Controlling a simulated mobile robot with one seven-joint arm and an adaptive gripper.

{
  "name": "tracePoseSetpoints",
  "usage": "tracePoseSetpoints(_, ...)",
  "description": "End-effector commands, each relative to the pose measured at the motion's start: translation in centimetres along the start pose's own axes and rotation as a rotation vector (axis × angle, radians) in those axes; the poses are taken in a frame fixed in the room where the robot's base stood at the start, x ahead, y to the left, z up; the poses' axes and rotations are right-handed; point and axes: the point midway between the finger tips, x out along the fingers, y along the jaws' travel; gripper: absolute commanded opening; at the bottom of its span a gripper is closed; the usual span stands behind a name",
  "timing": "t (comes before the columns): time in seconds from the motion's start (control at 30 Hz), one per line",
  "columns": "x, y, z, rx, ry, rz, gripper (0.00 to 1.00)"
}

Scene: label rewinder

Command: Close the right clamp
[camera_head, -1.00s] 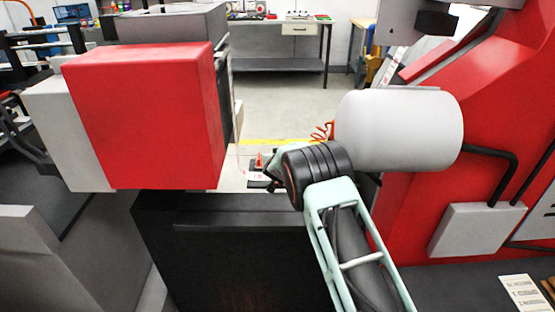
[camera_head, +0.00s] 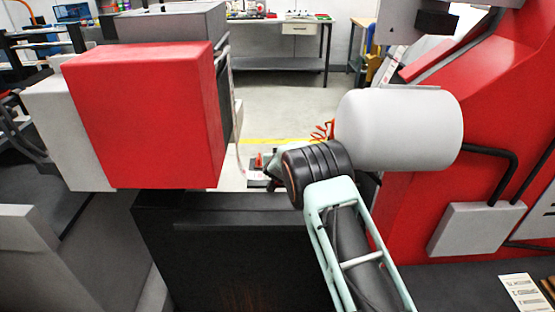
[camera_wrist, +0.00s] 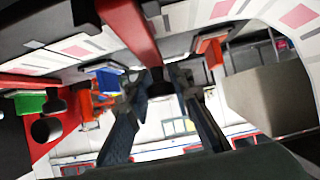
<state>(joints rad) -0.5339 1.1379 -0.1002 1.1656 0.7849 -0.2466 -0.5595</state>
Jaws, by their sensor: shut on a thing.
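In the wrist view, the two dark fingers of my gripper (camera_wrist: 167,82) reach up the middle, close together at the tips. A long red bar (camera_wrist: 130,28), which looks like a clamp handle, comes down from the top to the fingertips. The gripper is shut on its end, though the contact is partly hidden. A second, orange-red clamp part (camera_wrist: 210,46) lies right of the fingers, apart from them. In the head view, a small red clamp (camera_head: 259,161) stands on a dark plate left of my wrist. My fingers are hidden there behind the arm.
In the head view, a large red box (camera_head: 145,120) stands at left and a white cylinder (camera_head: 400,130) sits close right of my wrist. A red machine frame (camera_head: 490,120) rises at right. Pale label strip (camera_wrist: 75,45) runs near the fingers in the wrist view.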

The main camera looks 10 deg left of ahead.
Motion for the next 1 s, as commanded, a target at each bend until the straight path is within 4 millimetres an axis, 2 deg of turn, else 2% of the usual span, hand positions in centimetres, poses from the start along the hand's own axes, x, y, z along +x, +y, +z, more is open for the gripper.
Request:
tracePoseSetpoints(0.03,0.1,0.0,1.3,-0.001,-0.020,-0.001,0.00)
tracePoseSetpoints(0.17,0.1,0.0,1.3,-0.001,-0.020,-0.001,0.00)
tracePoseSetpoints(0.2,0.1,0.0,1.3,-0.001,-0.020,-0.001,0.22)
tracePoseSetpoints(0.33,0.1,0.0,1.0,-0.001,-0.015,-0.001,0.36)
tracePoseSetpoints(0.73,-0.3,0.1,0.4,0.000,-0.007,0.001,0.37)
tracePoseSetpoints(0.87,-1.5,0.1,0.3,0.000,-0.006,0.002,0.37)
tracePoseSetpoints(1.0,-3.4,0.0,0.2,-0.001,-0.006,-0.001,0.37)
